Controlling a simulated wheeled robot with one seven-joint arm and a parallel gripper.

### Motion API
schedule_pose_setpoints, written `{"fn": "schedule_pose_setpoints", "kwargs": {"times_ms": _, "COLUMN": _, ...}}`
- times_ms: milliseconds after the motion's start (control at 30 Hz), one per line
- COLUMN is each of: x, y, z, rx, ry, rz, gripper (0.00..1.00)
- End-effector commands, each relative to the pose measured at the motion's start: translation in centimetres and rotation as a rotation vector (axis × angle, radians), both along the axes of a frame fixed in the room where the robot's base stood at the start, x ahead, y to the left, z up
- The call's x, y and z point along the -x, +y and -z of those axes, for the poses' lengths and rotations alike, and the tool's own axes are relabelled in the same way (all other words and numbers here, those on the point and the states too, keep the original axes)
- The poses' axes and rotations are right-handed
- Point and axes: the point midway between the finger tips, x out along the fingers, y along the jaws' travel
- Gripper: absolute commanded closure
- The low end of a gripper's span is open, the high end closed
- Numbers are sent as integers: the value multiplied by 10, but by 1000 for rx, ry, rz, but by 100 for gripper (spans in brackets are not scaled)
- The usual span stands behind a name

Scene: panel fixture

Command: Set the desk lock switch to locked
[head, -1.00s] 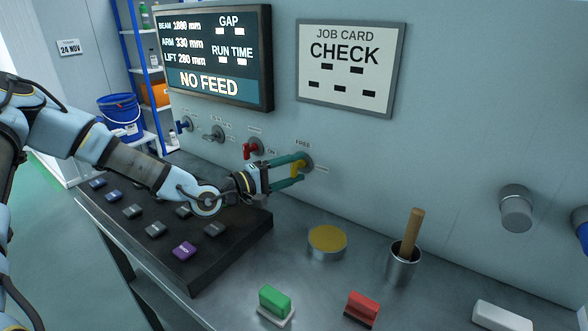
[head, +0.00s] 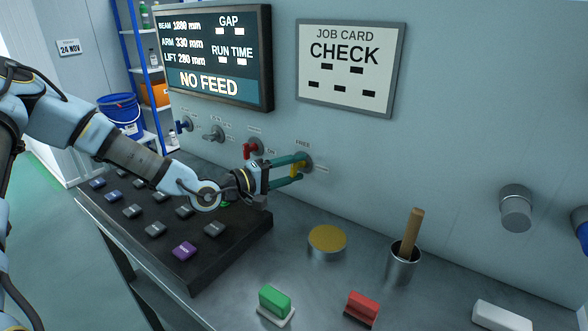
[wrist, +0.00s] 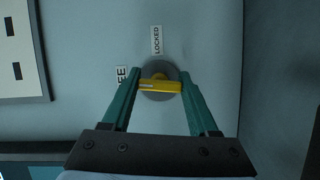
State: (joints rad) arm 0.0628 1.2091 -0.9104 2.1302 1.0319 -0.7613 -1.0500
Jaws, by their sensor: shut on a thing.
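The desk lock switch is a yellow handle (head: 295,169) on a round grey base on the wall panel, with a FREE label above it in the head view. In the wrist view the yellow handle (wrist: 160,86) lies crosswise between my fingertips, roughly in line with the partly hidden FREE label (wrist: 122,75) at its left. The LOCKED label (wrist: 156,40) is above the base there, a quarter turn away. My gripper (head: 301,168) reaches the panel from the left, its two green fingers shut on the ends of the handle.
A red switch (head: 251,148) and other knobs sit left of the yellow one. Below are a dark key block (head: 190,262), a yellow-topped round button (head: 327,239) and a cup with a wooden handle (head: 403,264). A display (head: 215,55) and job card (head: 352,65) hang above.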

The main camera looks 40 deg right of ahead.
Motion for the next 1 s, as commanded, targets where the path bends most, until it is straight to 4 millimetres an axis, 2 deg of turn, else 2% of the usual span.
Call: {"fn": "schedule_pose_setpoints", "kwargs": {"times_ms": 1000, "x": 0, "y": 0, "z": 3, "rx": -238, "ry": -919, "rz": -2, "gripper": 96}}
